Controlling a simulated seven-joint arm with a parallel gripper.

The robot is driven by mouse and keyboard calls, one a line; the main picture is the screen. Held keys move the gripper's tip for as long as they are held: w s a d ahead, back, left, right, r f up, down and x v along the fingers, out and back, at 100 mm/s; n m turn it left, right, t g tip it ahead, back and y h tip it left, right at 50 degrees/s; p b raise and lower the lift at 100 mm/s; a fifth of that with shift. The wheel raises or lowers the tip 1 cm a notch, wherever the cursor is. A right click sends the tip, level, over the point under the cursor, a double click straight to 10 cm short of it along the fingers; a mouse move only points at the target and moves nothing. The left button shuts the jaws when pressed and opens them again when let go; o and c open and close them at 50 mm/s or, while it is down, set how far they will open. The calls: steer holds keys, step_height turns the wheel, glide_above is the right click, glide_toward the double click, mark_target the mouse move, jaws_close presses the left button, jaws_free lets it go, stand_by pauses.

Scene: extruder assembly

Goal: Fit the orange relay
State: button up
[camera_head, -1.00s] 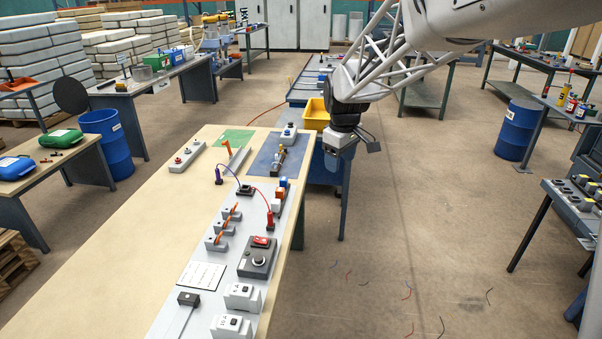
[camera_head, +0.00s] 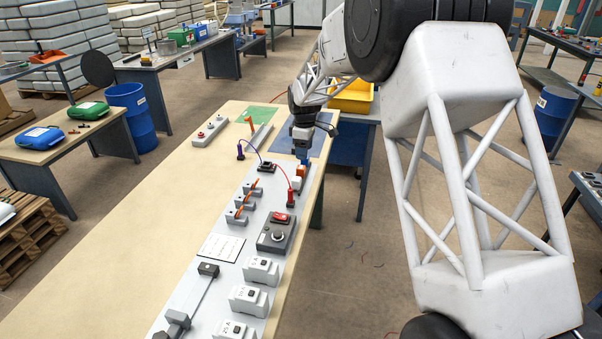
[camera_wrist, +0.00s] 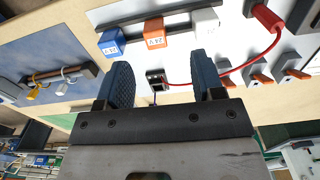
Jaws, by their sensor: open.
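The orange relay (camera_head: 301,171) stands at the board's right edge in the head view. It sits between a blue relay and a white relay (camera_head: 297,182). In the wrist view the orange relay (camera_wrist: 154,34) lies beyond the fingertips, with the blue relay (camera_wrist: 111,41) to its left and the white relay (camera_wrist: 205,20) to its right. My gripper (camera_wrist: 161,65) is open and empty. In the head view my gripper (camera_head: 302,150) hangs close by the relays, partly hiding the blue one. Contact cannot be told.
A black block (camera_head: 266,166) joins a purple plug (camera_head: 240,152) and a red plug (camera_head: 290,197) by arched wires. Orange-lever switches (camera_head: 240,200) and a dark control box (camera_head: 277,232) stand nearer on the board. The wooden bench top to the left is clear.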

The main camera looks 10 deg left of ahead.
mark_target(301, 167)
steer(key=shift+w+a+f, duration=0.4)
steer(key=shift+a+f, duration=0.25)
steer(key=shift+a, duration=0.05)
steer(key=shift+f, duration=0.1)
steer(key=shift+f, duration=1.2)
steer(key=shift+f, duration=0.1)
steer(key=shift+w+f, duration=0.1)
steer(key=shift+f, duration=2.4)
steer(key=shift+c, duration=0.3)
steer(key=c, duration=0.9)
